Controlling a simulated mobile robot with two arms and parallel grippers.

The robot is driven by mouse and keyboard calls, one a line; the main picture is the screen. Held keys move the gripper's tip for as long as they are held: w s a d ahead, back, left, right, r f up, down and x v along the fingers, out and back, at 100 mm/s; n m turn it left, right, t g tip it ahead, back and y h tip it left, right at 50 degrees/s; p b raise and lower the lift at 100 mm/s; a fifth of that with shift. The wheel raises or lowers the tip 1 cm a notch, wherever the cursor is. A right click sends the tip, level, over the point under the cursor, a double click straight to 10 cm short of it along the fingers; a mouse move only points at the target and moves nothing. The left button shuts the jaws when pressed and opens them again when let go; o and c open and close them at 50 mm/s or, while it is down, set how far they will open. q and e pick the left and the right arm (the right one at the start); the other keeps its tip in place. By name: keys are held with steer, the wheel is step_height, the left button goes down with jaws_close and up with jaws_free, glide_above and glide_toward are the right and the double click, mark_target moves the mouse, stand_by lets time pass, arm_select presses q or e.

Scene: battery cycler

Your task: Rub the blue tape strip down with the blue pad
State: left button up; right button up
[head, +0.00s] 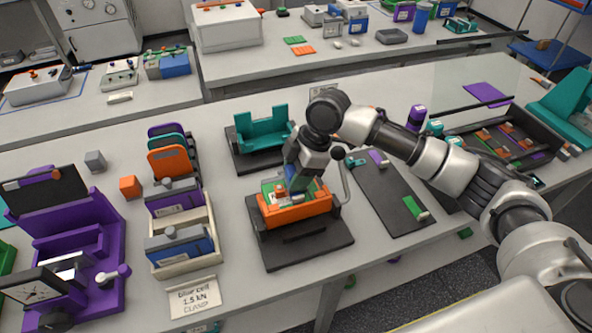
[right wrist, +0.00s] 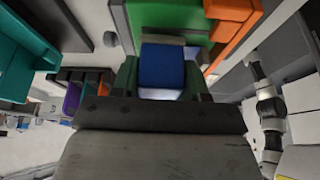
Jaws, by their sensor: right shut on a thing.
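My right gripper (head: 298,186) points down at the orange fixture (head: 298,214) on its dark base plate. It is shut on the blue pad (right wrist: 162,66), which sits between the fingers in the right wrist view. A green piece (head: 270,187) lies in the orange fixture, and a green surface (right wrist: 165,18) shows beside the pad in the right wrist view. The pad is at or just over this piece; I cannot tell whether it touches. I cannot make out the blue tape strip apart from the pad. My left gripper is not in view.
A lever (head: 345,183) stands at the fixture's right. A teal cradle (head: 264,132) is behind it. A dark mat (head: 385,195) with purple and green strips lies to the right. A cream rack (head: 186,258) and a printed card (head: 195,297) are to the left.

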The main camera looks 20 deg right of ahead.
steer(key=shift+w, duration=0.15)
steer(key=shift+w+p, duration=0.3)
steer(key=shift+w, duration=0.3)
steer(key=shift+s, duration=0.1)
steer(key=shift+s+p, duration=0.5)
steer(key=shift+p, duration=0.05)
steer(key=shift+s+f, duration=0.2)
stand_by(0.3)
steer(key=shift+w+p, duration=0.3)
steer(key=shift+w, duration=0.45)
